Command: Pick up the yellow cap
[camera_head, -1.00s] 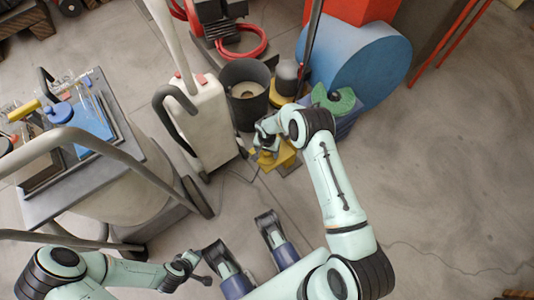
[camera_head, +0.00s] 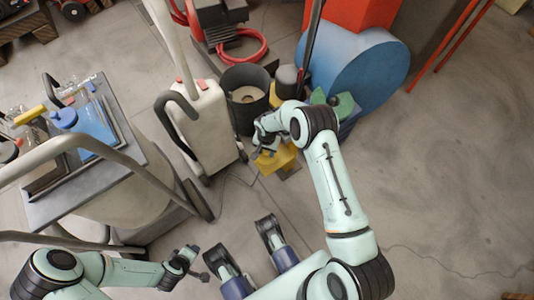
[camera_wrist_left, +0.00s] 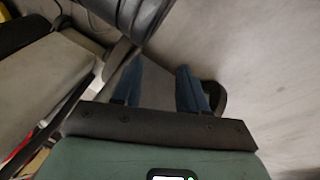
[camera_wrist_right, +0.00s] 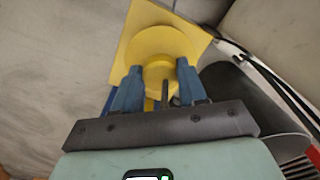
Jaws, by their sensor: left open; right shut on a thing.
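The yellow cap (camera_wrist_right: 160,45) shows in the right wrist view as a round yellow disc with a smaller round part toward me, in front of a square yellow plate. My right gripper (camera_wrist_right: 158,72) is shut on the smaller round part, one blue finger on each side. In the head view, yellow (camera_head: 280,160) shows just below my right gripper (camera_head: 264,148), partly hidden by my wrist. I cannot tell whether the cap is clear of what is beneath it. My left gripper (camera_wrist_left: 160,75) is open and empty; in the head view it is low at the left (camera_head: 196,268).
A dark bucket (camera_head: 246,95) and a pale wheeled machine (camera_head: 205,120) stand close to my right gripper. A blue drum (camera_head: 365,75) and a green object (camera_head: 345,105) are behind my right arm. A cart (camera_head: 45,212) is at the left. Floor on the right is clear.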

